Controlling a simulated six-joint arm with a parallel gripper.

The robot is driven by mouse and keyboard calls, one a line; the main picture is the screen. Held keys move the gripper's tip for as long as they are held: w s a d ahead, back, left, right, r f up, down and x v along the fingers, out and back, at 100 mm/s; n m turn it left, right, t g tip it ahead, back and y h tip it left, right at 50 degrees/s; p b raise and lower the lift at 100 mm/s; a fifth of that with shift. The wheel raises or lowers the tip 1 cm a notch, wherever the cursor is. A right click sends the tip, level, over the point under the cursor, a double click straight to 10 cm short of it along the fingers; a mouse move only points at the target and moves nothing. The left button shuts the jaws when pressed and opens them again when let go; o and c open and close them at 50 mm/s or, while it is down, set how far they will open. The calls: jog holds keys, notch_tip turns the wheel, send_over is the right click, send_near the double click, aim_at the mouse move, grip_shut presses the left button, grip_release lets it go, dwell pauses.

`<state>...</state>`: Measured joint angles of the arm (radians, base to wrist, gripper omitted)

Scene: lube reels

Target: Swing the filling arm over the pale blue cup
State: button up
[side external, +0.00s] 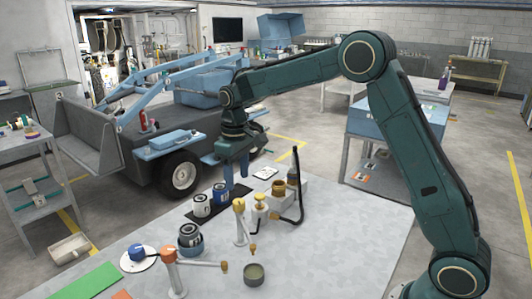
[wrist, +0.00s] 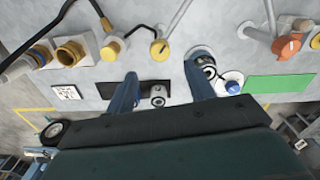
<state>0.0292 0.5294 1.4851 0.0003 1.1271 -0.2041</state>
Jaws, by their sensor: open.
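An orange-headed post (side external: 168,255) carries a thin horizontal arm ending in an orange nozzle (side external: 225,267). A yellow-headed post (side external: 239,206) carries another thin arm ending near an open olive-grey cup (side external: 254,274). The yellow head (wrist: 158,47) and orange head (wrist: 290,45) also show in the wrist view.
A white can (side external: 200,206) and a blue can (side external: 221,195) stand on a black mat. A yellow-capped container (side external: 260,201) and a black hose (side external: 299,200) stand right of the yellow post. A blue knob (side external: 137,252) sits on a white disc. The table's right front (side external: 345,250) is clear.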

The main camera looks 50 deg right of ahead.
aim_at(238, 201)
jog(key=shift+f, duration=3.95)
grip_shut()
